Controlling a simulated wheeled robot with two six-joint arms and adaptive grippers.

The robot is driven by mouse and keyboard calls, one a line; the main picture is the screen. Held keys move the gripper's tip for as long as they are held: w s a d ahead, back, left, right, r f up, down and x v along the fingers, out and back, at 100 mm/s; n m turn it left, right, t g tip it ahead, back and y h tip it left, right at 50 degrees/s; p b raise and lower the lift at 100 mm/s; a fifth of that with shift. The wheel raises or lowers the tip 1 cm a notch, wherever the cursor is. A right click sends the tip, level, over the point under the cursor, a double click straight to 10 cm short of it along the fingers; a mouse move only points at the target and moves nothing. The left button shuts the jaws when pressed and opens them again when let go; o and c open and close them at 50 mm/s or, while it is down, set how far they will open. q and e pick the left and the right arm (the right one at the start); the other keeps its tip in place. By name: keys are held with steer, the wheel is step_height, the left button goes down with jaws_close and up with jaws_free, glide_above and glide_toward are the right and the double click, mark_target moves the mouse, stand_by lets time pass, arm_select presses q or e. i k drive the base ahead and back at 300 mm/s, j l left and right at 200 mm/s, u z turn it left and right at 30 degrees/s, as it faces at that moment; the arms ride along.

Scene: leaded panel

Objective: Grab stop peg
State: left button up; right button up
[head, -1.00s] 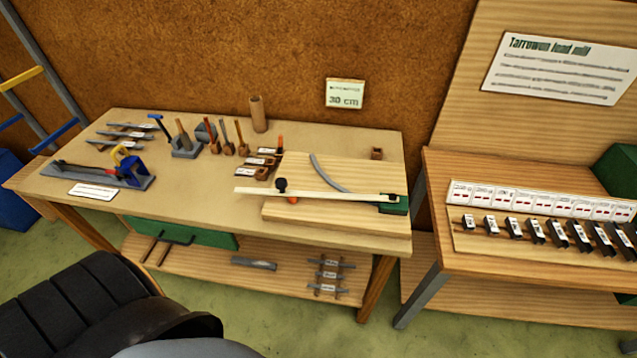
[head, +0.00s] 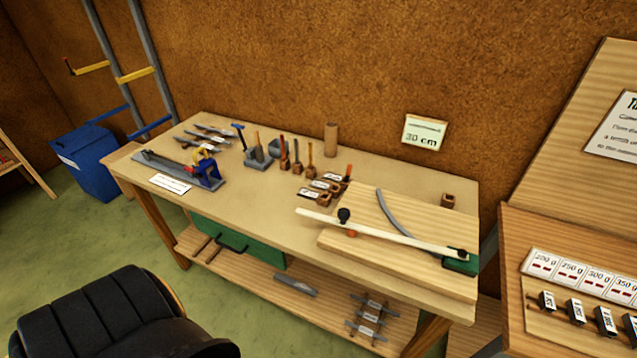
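No thing in view is labelled as the stop peg, and I cannot tell for certain which one it is. A small orange peg-like piece (head: 351,234) shows on the wooden board (head: 400,250), just under the pale lever bar (head: 395,238). A black knob (head: 343,215) stands at the bar, near its left end. An orange-topped upright piece (head: 347,173) stands behind the board, by the small labelled brown blocks (head: 320,184). A small brown block (head: 448,201) sits at the board's back right corner. Neither gripper is in view.
The workbench (head: 250,205) holds several upright tools in holders (head: 285,155) and a brown cylinder (head: 331,139). A blue bin (head: 88,165) stands left of it. A second bench with labelled weights (head: 577,313) is at right. Green floor (head: 60,240) is clear at left.

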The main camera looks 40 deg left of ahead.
mark_target(349, 165)
steer(key=i+j+u, duration=0.1)
steer(key=u, duration=0.3)
steer(key=i+j+u, duration=0.1)
steer(key=u, duration=0.35)
